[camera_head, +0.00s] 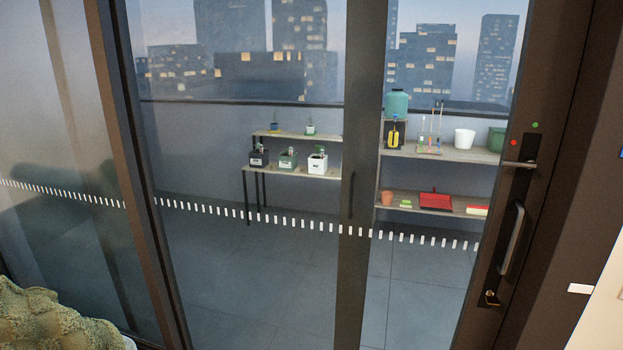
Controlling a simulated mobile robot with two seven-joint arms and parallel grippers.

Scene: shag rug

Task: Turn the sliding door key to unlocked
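The sliding door (355,240) is glass in a dark frame and stands at the right of the view. On its right stile is a dark lock plate (522,183). A metal lever-like key (519,163) sticks out of it and lies roughly level, pointing left. A red dot (514,142) is just above its left end, and a green dot (535,125) is higher and to the right. Below is a long vertical pull handle (512,238). A small brass-coloured lock piece (491,297) sits at the bottom. Neither gripper is in view.
A green textured cushion or seat (45,315) is at the lower left. Behind the glass are shelves (440,152) with pots, a watering can and a red dustpan (436,200). A small white plate (580,289) is on the right wall side.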

